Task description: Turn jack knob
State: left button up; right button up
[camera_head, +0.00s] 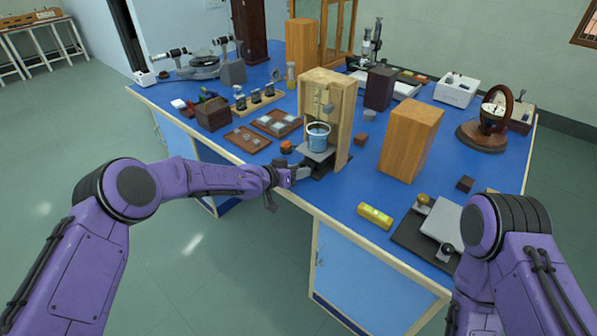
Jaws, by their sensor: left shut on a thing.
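The lab jack (317,153) is a small grey platform with a dark base at the foot of a tall wooden frame. A blue beaker (318,137) stands upright on its platform, inside the frame. My left gripper (303,173) is at the jack's front left side, low by the bench top, and shut. The jack knob is hidden by the gripper's fingers, which are small in this view. My right arm comes in at the lower right, and its gripper is out of the picture.
The wooden frame (344,105) rises around the beaker. A wooden block (410,140) stands to the right, with a yellow level (375,215) near the bench's front edge. Trays (247,139) lie to the left. Blue bench top (300,203) is clear in front of the jack.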

pick_arm(q)
jog(key=shift+n+h, duration=0.3)
jog(key=shift+n, duration=0.1)
jog(key=shift+w+r, duration=0.1)
jog(key=o, duration=1)
jog(key=shift+a, duration=0.1)
jog(key=shift+o, duration=0.2)
jog(key=v, duration=1)
jog(key=shift+a+b, duration=0.2)
jog(key=shift+b, duration=0.2)
jog(key=shift+r, duration=0.1)
